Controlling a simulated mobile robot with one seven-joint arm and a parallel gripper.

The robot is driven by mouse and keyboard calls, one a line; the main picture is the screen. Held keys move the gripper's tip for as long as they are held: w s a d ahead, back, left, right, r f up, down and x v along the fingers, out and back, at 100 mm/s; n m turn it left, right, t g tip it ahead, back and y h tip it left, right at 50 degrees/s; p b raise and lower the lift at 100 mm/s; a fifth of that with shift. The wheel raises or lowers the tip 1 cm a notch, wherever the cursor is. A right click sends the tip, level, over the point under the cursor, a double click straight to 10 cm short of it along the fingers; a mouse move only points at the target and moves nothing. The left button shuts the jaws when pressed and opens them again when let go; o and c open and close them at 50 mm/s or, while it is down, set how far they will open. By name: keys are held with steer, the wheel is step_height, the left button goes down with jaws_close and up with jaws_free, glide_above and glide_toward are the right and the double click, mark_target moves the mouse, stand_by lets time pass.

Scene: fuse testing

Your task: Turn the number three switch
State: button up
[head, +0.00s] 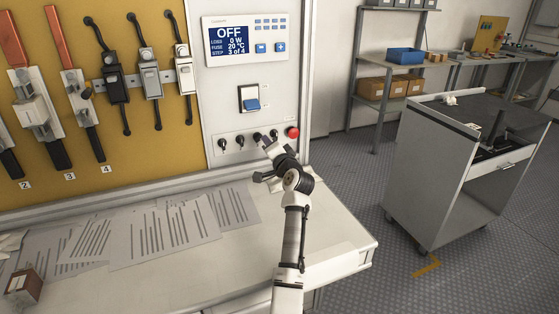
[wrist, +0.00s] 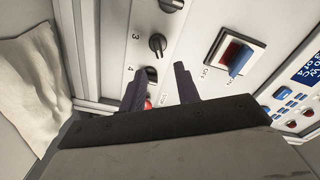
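The number three switch (wrist: 157,42) is a round black knob beside the printed "3" on the light panel in the wrist view. It sits just beyond my fingertips and looks apart from them. It shows in the head view (head: 257,137) as the third knob from the left. The number four switch (wrist: 151,73) appears between my fingertips, close to the left finger, and is partly hidden; I cannot tell whether they touch. My gripper (wrist: 159,68) is open with nothing held. In the head view my gripper (head: 265,143) is in front of the knob row, near knobs three and four.
A red button (head: 292,132) is right of the knobs. A rocker switch (head: 249,99) and a display (head: 230,38) reading "OFF" and "3 of 4" are above. Papers (head: 165,235) lie on the white worktop (head: 330,258) below. A fuse board (head: 165,140) stands left.

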steer(key=b+v, duration=0.1)
steer(key=v, duration=0.7)
steer(key=shift+s, duration=0.4)
steer(key=shift+d, duration=0.1)
